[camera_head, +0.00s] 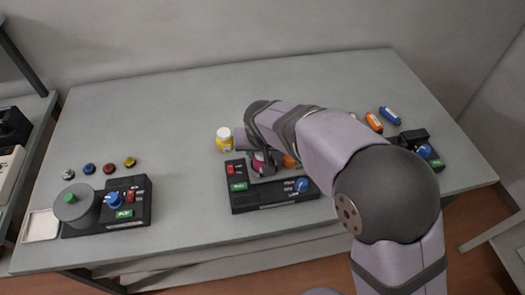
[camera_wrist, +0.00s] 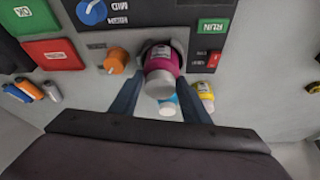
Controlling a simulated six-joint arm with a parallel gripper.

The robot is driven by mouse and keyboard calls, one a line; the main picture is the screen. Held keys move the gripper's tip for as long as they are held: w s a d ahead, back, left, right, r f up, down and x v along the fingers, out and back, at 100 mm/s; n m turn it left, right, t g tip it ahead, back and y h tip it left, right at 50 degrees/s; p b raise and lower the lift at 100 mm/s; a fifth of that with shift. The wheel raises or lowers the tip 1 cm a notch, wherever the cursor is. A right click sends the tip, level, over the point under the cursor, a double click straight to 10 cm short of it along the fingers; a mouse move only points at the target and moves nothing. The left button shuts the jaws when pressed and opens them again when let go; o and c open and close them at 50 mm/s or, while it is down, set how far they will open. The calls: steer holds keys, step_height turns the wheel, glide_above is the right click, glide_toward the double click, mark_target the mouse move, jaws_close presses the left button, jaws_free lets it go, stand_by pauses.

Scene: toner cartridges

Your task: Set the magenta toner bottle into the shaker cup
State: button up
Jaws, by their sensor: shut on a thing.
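The magenta toner bottle (camera_wrist: 161,66), with a light grey cap, is between the two fingers of my gripper (camera_wrist: 160,100) in the wrist view. My gripper is shut on it. The bottle's far end is at a grey cup-like holder (camera_wrist: 178,43) on the black machine; I cannot tell how deep it sits. In the head view a little of the magenta bottle (camera_head: 258,157) shows beside my gripper (camera_head: 264,165), over the back edge of the middle machine (camera_head: 270,203). My arm hides most of the cup there.
A yellow bottle (camera_head: 223,138) stands just left of my gripper. A cyan bottle (camera_wrist: 167,106) and an orange piece (camera_wrist: 117,60) are close to it in the wrist view. A machine with a grey drum (camera_head: 76,206) stands left, another machine (camera_head: 425,150) right.

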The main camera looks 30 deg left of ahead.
steer(key=shift+f, duration=0.2)
stand_by(0.6)
steer(key=o, duration=1.2)
steer(key=shift+c, duration=0.2)
steer(key=shift+r, duration=0.1)
steer(key=shift+r+p, duration=1.55)
steer(key=shift+r, duration=0.7)
